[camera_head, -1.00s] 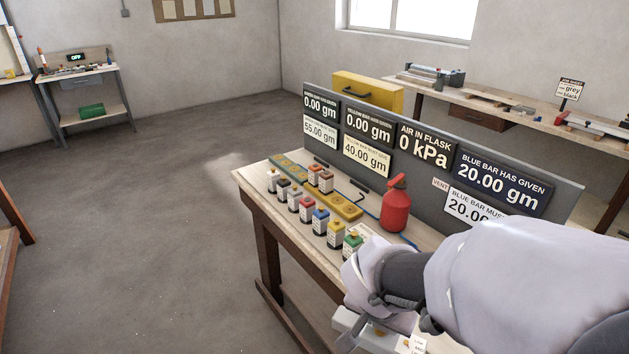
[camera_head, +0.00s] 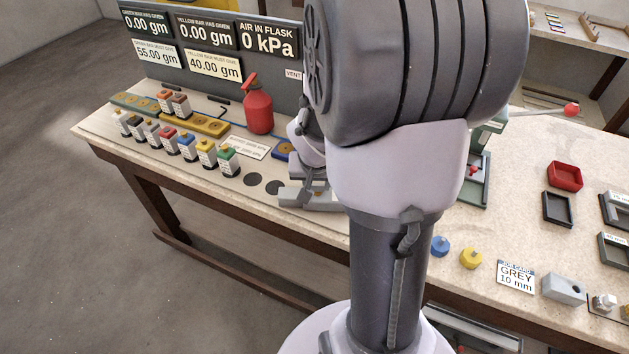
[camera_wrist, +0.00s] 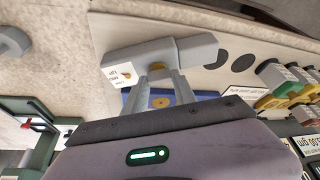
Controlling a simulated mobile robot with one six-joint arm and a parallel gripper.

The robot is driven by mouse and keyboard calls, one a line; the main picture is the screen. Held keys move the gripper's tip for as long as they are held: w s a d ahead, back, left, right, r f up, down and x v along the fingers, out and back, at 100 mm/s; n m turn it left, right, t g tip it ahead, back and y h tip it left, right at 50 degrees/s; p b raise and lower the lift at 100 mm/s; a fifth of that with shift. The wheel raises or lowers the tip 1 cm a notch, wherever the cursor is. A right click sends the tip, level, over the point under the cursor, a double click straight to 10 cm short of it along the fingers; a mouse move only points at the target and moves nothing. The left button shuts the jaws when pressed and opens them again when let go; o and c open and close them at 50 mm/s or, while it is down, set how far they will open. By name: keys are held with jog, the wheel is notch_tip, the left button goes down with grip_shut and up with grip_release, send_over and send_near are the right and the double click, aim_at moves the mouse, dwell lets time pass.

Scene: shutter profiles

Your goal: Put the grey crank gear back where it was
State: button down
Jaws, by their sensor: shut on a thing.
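My gripper (camera_wrist: 165,85) is shut, its two fingers reaching onto a grey angular piece (camera_wrist: 170,52) with a small white label. I cannot tell whether this piece is the grey crank gear, and the grip itself is partly hidden. In the head view my gripper (camera_head: 309,168) is low over the bench, just above a grey block (camera_head: 300,197) near the bench's front edge. My own arm hides the bench to its right. A blue block with a yellow disc (camera_wrist: 161,101) shows behind the fingers.
A red flask (camera_head: 257,107) stands left of my gripper, with several small coloured bottles (camera_head: 187,147) in front of the display panel (camera_head: 290,50).

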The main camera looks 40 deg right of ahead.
jog(key=shift+f, duration=0.15)
jog(key=c, duration=1)
grip_release()
jog(key=shift+r, duration=0.3)
jog(key=p+v, duration=0.5)
jog(key=v, duration=0.7)
jog(key=s+a+r+n+t+y, duration=0.1)
jog(key=a+r, duration=0.2)
jog(key=a, duration=0.4)
jog(key=s+a+r+n+t+y, duration=0.1)
jog(key=a+r, duration=0.3)
jog(key=a, duration=0.3)
jog(key=s+a+n+y+b, duration=0.1)
jog(key=s+a, duration=0.1)
jog(key=a, duration=0.1)
jog(key=s+a+y+b, duration=0.1)
jog(key=s+a, duration=0.1)
jog(key=a, duration=0.1)
jog(key=s+a+n+y+b, duration=0.1)
jog(key=s+a, duration=0.1)
jog(key=a, duration=0.2)
jog(key=shift+s+f+n+t, duration=0.25)
jog(key=shift+f+n+t, duration=0.05)
